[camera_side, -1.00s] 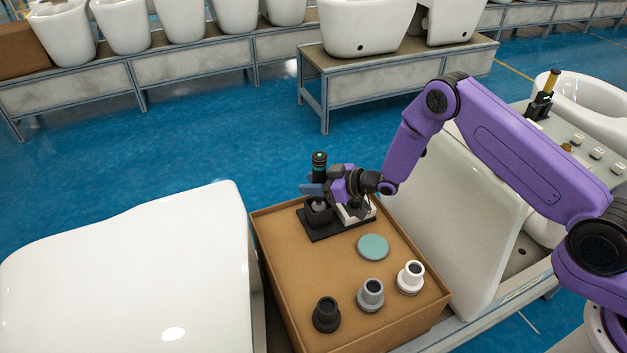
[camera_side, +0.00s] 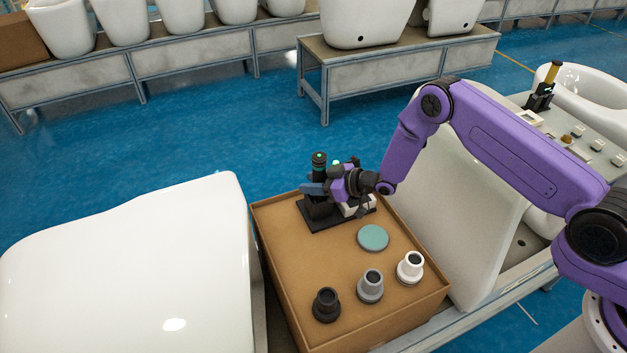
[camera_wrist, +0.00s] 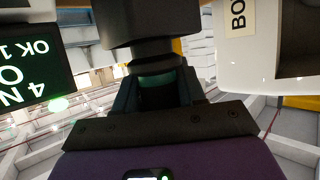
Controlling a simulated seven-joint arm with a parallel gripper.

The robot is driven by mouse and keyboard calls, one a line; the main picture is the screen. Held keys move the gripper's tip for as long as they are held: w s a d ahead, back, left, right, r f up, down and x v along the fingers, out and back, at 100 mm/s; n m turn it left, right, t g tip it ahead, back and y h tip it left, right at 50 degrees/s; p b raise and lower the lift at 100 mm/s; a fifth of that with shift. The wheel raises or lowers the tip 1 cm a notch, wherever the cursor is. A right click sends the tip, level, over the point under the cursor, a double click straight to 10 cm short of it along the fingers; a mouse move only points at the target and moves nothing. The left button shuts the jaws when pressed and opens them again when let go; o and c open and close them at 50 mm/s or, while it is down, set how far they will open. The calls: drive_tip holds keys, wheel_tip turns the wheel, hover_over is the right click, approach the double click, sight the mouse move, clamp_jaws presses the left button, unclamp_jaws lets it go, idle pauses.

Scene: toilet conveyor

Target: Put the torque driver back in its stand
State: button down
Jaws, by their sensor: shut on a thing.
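In the wrist view the driver (camera_wrist: 145,25) fills the top middle, and a green band shows between the fingers of my gripper (camera_wrist: 157,92). The black stand (camera_side: 312,220) is on the cardboard box top, directly below my gripper. The driver's lower end is hidden by the gripper and stand, so I cannot tell how deep it sits.
The cardboard box (camera_side: 290,270) also carries a teal disc (camera_side: 373,238) and black, grey and white flanged pieces (camera_side: 370,286) in front. A white object (camera_side: 357,207) stands close right of the stand. White ceramic (camera_side: 120,270) is at left. A lettered screen (camera_wrist: 30,70) shows in the wrist view.

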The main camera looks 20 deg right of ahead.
drive_tip(key=shift+w+r, duration=0.1)
drive_tip(key=c, duration=0.6)
unclamp_jaws()
drive_tip(key=v, duration=1.7)
drive_tip(key=shift+s+d+r, duration=0.1)
drive_tip(key=shift+s, duration=0.1)
